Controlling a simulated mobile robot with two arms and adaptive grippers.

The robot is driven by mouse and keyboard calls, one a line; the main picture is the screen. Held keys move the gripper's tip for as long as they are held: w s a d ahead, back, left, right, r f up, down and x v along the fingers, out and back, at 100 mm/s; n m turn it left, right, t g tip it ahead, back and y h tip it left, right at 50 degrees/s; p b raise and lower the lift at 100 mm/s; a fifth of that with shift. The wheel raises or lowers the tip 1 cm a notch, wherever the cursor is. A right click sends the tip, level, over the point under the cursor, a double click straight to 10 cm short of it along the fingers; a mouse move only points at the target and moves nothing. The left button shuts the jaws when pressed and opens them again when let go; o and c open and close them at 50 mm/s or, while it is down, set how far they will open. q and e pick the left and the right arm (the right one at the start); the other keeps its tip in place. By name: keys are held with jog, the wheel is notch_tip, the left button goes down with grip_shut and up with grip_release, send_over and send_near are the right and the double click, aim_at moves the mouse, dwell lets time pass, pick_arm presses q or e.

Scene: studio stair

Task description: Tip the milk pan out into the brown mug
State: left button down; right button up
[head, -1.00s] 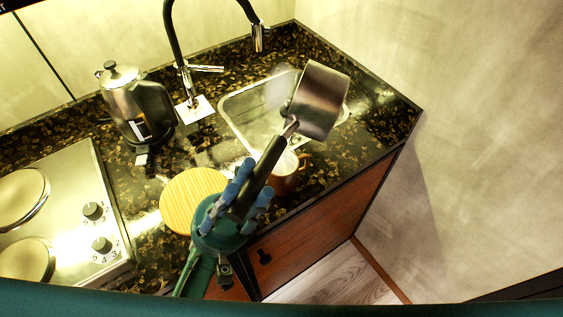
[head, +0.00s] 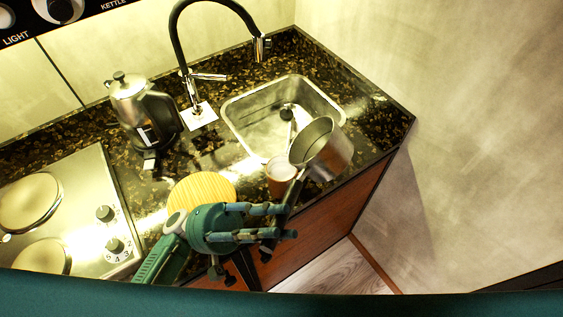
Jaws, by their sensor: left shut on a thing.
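The milk pan (head: 332,158) is a small steel pan with a dark handle (head: 292,194), held near the counter's front edge by the sink. It is tilted, with its open mouth towards the upper left, and no liquid shows in the part of its inside that I see. My left gripper (head: 283,223) is shut on the handle. The brown mug (head: 275,186) stands upright on the counter just left of the pan, and something pale shows inside its rim. The pan's handle end partly covers the mug. My right gripper is not in view.
A steel sink (head: 245,122) with a black tap (head: 180,40) lies behind the mug. A round wooden board (head: 190,187) lies left of the mug, partly under my gripper. A steel kettle (head: 130,103) and a hob (head: 75,180) are farther left. A wall closes the right side.

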pick_arm(q)
jog(key=s+d+f+t+y+p, duration=0.2)
jog(key=d+f+y+p, duration=0.4)
jog(key=d+y+p, duration=0.3)
jog(key=shift+f+m+y, duration=0.3)
jog(key=shift+f+m, duration=0.05)
jog(key=shift+m, duration=0.05)
jog(key=shift+s+d, duration=0.1)
dwell(0.6)
